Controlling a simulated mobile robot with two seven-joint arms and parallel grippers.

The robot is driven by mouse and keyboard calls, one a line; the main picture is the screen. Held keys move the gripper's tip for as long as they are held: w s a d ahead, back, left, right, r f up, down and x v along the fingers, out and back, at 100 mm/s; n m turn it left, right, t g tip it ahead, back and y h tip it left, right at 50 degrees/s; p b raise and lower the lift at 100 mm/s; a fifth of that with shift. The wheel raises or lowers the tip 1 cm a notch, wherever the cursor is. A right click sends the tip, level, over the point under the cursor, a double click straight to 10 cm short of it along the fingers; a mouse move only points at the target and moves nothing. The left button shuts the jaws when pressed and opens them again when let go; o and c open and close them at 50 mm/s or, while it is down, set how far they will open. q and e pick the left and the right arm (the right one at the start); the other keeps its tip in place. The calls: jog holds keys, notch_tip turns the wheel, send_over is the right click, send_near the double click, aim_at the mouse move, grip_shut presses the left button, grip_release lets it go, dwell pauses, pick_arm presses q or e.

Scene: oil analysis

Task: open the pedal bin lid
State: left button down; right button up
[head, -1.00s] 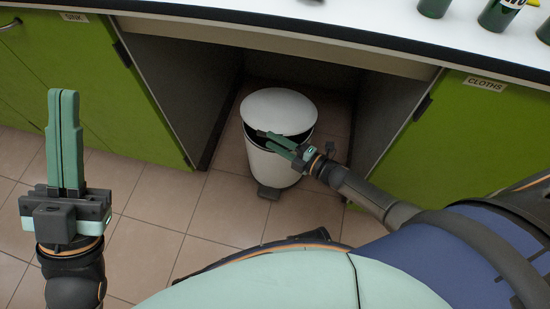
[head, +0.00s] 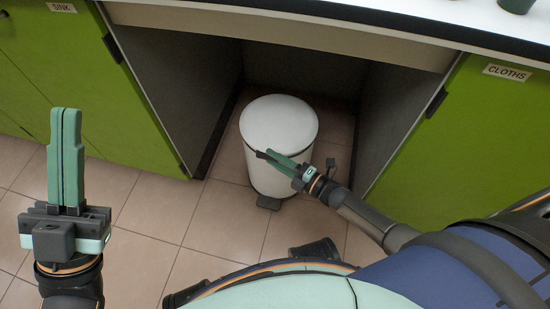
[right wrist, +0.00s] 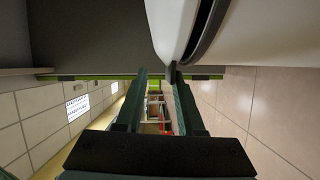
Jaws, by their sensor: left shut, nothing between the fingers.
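The white pedal bin (head: 270,178) stands on the floor in the recess under the counter. Its round white lid (head: 278,120) looks down or nearly down in the head view. In the right wrist view the lid (right wrist: 172,22) and the bin body (right wrist: 265,35) show with a dark band between them. The dark pedal (head: 268,203) is at the bin's front foot. My right gripper (head: 269,156) is at the front rim of the lid, fingers apart; a small dark piece shows near its tips, contact unclear. My left gripper (head: 66,112) is shut and empty, away from the bin.
Green cabinets labelled SINK (head: 62,8) and CLOTHS (head: 507,73) flank the recess, whose grey side walls stand close beside the bin. The tiled floor (head: 215,220) in front is clear.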

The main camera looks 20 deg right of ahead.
jog(key=p+v, duration=0.1)
jog(key=v, duration=0.7)
jog(key=shift+s+d+p, duration=0.15)
jog(key=shift+s+p, duration=0.15)
jog(key=shift+p, duration=0.1)
jog(key=shift+f, duration=0.1)
dwell(0.7)
